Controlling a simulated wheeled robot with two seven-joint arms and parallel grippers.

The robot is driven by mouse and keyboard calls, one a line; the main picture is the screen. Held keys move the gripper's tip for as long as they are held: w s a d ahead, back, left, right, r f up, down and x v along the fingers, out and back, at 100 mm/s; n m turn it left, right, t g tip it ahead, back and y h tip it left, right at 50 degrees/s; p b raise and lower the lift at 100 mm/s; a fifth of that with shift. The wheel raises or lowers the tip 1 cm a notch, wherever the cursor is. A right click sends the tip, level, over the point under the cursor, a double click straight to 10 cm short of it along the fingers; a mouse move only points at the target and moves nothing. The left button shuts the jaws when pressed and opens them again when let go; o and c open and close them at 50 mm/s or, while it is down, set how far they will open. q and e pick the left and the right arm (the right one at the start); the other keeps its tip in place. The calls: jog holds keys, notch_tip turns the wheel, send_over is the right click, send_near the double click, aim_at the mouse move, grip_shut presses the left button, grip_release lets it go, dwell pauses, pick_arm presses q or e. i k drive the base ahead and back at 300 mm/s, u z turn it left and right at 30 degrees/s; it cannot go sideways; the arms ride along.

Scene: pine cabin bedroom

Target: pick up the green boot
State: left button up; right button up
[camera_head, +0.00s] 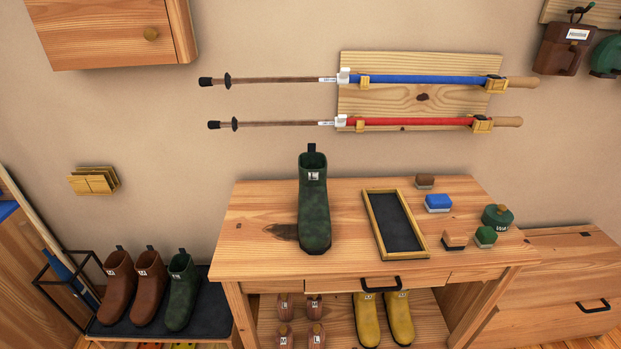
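A dark green boot (314,208) stands upright on the wooden table (255,205), left of its middle, toe toward me. It has a pull loop at the top and a white label on the shaft. A second green boot (181,292) stands on a low black-topped rack (215,318) at the lower left, beside two brown boots (150,287). Neither of my grippers shows in the head view.
A gold-rimmed black tray (371,225) lies right of the boot, with several brushes, such as a blue one (438,203), and a green tin (497,217) farther right. Poles (430,79) hang on the wall above. Yellow boots (367,320) stand below. The table's left part is clear.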

aim_at(314, 230)
jog(key=k, duration=1.15)
jog(key=z, duration=1.1)
jog(key=i, duration=1.65)
jog(key=u, duration=0.5)
